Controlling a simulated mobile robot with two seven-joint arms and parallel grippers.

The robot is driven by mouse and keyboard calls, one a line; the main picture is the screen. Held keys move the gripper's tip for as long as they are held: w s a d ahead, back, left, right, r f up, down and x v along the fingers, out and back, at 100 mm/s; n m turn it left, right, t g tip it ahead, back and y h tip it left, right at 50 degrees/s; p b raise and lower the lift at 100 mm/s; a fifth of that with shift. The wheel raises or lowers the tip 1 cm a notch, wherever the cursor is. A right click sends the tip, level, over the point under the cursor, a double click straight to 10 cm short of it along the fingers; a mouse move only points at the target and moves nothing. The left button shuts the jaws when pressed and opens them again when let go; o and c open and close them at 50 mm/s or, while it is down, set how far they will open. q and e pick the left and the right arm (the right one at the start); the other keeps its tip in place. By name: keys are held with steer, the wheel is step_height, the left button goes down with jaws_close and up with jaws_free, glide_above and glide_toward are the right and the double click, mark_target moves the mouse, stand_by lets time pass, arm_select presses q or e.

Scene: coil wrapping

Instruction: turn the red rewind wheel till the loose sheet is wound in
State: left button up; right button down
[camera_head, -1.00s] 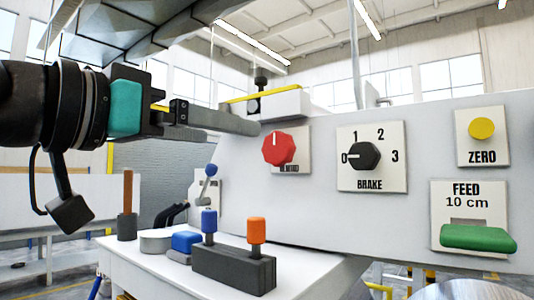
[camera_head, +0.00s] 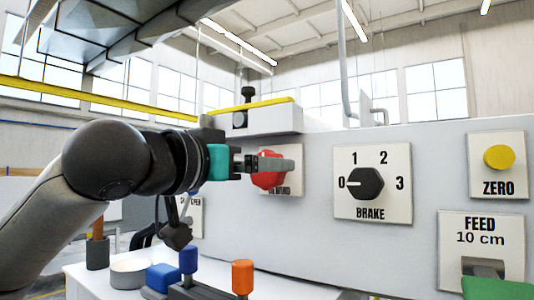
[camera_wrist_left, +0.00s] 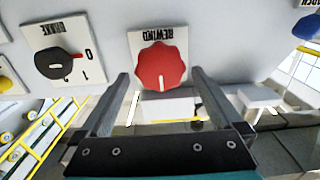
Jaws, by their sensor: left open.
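The red rewind wheel (camera_head: 268,171) is a lobed knob on a white plate on the panel, partly hidden by my left gripper (camera_head: 272,163) in the head view. In the left wrist view the wheel (camera_wrist_left: 161,67) is whole, with a white mark pointing toward my gripper. My left gripper's fingers (camera_wrist_left: 157,92) are open, one on each side of the wheel's lower part, with gaps to it. I cannot tell whether the tips reach its depth. The loose sheet is not clearly seen. My right gripper is not in view.
The brake knob (camera_head: 366,184) points to 0 right of the wheel. A yellow zero button (camera_head: 499,157) and green feed lever (camera_head: 483,288) are farther right. Below stand a blue-handled tool (camera_head: 188,260), an orange-handled tool (camera_head: 242,276) and a brown-handled one (camera_head: 97,252).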

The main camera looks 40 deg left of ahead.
arm_select(q)
steer(key=shift+w+a+p, duration=0.15)
steer(key=shift+w+p, duration=0.15)
steer(key=shift+w, duration=0.5)
steer(key=shift+w+a+p, duration=0.1)
steer(key=shift+w+p, duration=0.15)
steer(key=shift+w, duration=0.55)
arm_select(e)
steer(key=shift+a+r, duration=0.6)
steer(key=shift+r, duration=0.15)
arm_select(q)
steer(key=c, duration=1.2)
steer(key=shift+c, duration=0.3)
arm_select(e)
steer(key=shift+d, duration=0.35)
arm_select(q)
steer(key=shift+m, duration=0.3)
